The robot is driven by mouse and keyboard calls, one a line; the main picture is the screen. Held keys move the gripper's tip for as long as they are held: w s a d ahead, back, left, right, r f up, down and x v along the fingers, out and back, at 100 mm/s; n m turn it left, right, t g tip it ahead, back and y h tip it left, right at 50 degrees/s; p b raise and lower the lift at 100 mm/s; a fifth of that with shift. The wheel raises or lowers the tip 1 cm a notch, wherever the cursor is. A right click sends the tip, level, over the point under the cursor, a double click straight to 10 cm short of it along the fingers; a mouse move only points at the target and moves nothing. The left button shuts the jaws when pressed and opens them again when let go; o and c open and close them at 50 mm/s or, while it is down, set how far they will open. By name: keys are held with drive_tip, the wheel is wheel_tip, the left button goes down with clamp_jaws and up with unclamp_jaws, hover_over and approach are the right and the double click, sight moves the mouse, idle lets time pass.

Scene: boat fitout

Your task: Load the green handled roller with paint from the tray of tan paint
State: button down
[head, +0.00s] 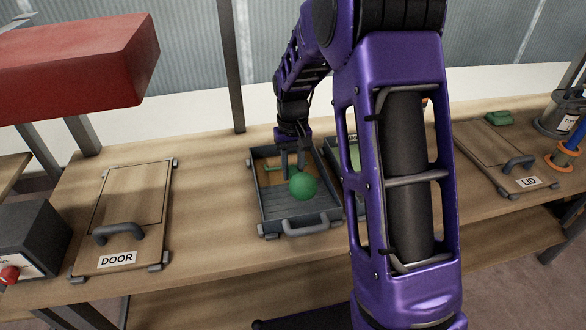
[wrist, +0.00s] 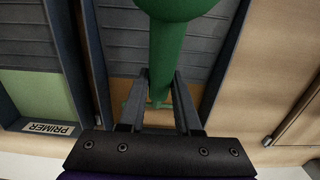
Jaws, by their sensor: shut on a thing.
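My gripper (head: 291,168) is shut on the green handle (head: 303,187) of the roller, a thick grip with a round end. In the wrist view the fingers (wrist: 158,88) close on the green handle (wrist: 176,38) from both sides. The handle is over the grey tray (head: 256,196), which has tan paint (head: 264,176) at its far end and a ribbed slope at its near end. A thin green part of the roller shows low over the tan paint. The roller's sleeve is not clearly seen, so I cannot tell whether it touches the paint.
Right beside is a second tray with pale green paint (wrist: 32,92), labelled PRIMER, partly hidden by my arm in the head view. A DOOR panel (head: 125,215) lies left, a LID panel (head: 500,155) right. A red block (head: 75,65) overhangs at upper left.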

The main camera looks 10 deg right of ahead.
drive_tip(key=shift+r+p, duration=3.3)
drive_tip(key=shift+r, duration=1.15)
